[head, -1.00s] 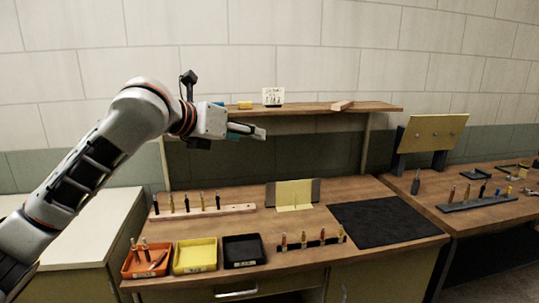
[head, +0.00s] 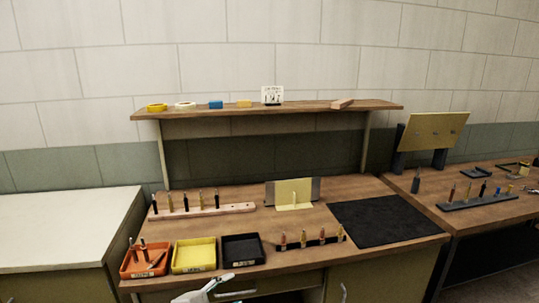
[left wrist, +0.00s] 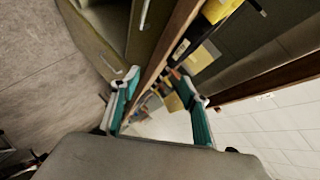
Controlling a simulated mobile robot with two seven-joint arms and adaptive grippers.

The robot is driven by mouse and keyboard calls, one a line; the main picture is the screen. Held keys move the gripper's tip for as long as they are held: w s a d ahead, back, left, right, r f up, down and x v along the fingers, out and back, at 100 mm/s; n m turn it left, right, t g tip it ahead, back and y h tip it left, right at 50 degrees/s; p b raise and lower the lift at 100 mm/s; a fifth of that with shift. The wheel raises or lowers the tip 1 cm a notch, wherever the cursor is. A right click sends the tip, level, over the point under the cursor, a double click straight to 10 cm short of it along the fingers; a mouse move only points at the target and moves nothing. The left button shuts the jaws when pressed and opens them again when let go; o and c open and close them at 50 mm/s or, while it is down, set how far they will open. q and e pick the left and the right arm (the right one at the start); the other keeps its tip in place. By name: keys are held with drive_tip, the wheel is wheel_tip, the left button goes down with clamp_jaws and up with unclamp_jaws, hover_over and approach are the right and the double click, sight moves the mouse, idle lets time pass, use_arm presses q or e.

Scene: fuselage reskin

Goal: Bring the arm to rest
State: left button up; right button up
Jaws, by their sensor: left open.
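My left gripper (head: 208,288) shows only in part at the bottom edge of the head view, low in front of the workbench (head: 372,187). The rest of my left arm is out of the head view. In the left wrist view the two teal-padded fingers of my left gripper (left wrist: 158,78) are spread apart with nothing held between them. The bench edge and a yellow tray (left wrist: 217,10) show beyond the fingers there. My right gripper is not in view.
An orange tray (head: 127,272), a yellow tray (head: 194,268) and a black tray (head: 244,262) line the bench's front left. Racks of upright tools stand behind and beside them. A shelf (head: 300,108) spans above; a black mat (head: 385,220) lies bare at right.

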use_arm(q)
drive_tip(key=s+a+f+n+y, duration=0.1)
drive_tip(key=s+a+f+n, duration=0.2)
drive_tip(key=s+f, duration=0.4)
drive_tip(key=s+a+f+n+g+y, duration=0.1)
drive_tip(key=s+a+f+n, duration=0.3)
drive_tip(key=s, duration=0.7)
drive_tip(key=s+a+f+n+y, duration=0.2)
drive_tip(key=s+a+f+n, duration=0.2)
drive_tip(key=s+f, duration=0.5)
drive_tip(key=f+n, duration=0.1)
drive_tip(key=n, duration=0.1)
drive_tip(key=shift+s+a+f+n, duration=0.15)
drive_tip(key=shift+s+f+n, duration=0.15)
drive_tip(key=shift+s+f, duration=0.1)
